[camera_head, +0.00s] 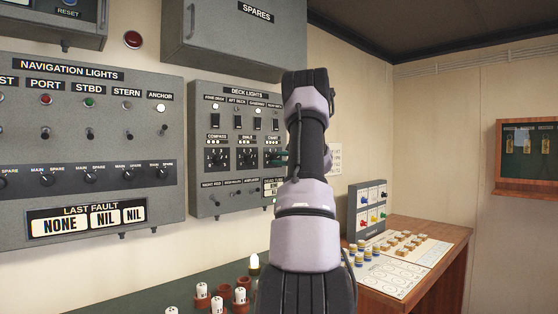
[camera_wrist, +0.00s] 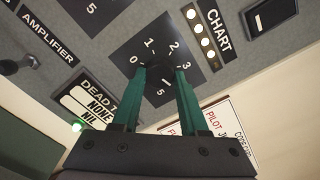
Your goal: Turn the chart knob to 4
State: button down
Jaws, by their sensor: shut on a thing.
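The chart knob (camera_wrist: 161,72) is dark and sits on a black dial plate, below the CHART label (camera_wrist: 215,28) in the upright head view. My gripper (camera_wrist: 160,78) has its two green fingers on either side of the knob, shut on it. The dial numbers 0, 1, 2, 3 and 5 show; the 4 is hidden behind the right finger. I cannot make out the knob's pointer or setting. In the head view my gripper (camera_head: 281,156) reaches the right side of the deck lights panel (camera_head: 232,188), and my arm hides part of that panel.
Below the dial is a dead-time style display (camera_wrist: 90,103) reading NONE and NIL. The navigation lights panel (camera_head: 90,200) is at left, the spares cabinet (camera_head: 225,45) above. A wooden desk (camera_head: 440,235) with a switch box (camera_head: 366,208) stands at right.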

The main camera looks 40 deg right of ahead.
jog(key=shift+c, duration=2.2)
grip_release()
jog(key=s, duration=1.1)
jog(key=shift+d, duration=0.4)
jog(key=shift+w, duration=0.1)
